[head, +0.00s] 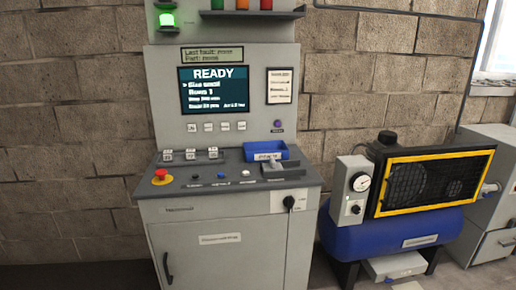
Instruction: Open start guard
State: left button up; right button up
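The grey control console (160,183) stands against the wall, with its sloped desk facing me. A raised grey piece (284,171) sits at the right of the desk; it may be the start guard, but its label is too small to read. I cannot tell whether it is a closed cover. Small black, blue and white buttons (221,178) line the desk to its left. A red mushroom button (161,173) on a yellow base is at the far left. The screen (213,88) reads READY. Neither of my grippers is in view.
A blue tray (265,151) sits behind the grey piece. A black rotary switch (289,202) is on the cabinet front. A blue compressor (395,240) with a yellow-framed guard (432,181) and gauge stands close on the right. No arm or object blocks the desk.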

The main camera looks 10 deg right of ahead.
aim_at(273, 166)
jog(key=i+j+u, duration=0.1)
jog(key=i+u, duration=0.6)
jog(key=i+l+u, duration=0.2)
jog(key=i+u, duration=0.15)
jog(key=i+z, duration=0.15)
jog(key=z, duration=0.3)
jog(key=i+j+z, duration=0.15)
jog(key=z, duration=0.35)
jog(key=i+j+z, duration=0.15)
jog(key=z, duration=0.3)
jog(key=i+j+z, duration=0.1)
jog(key=z, duration=0.4)
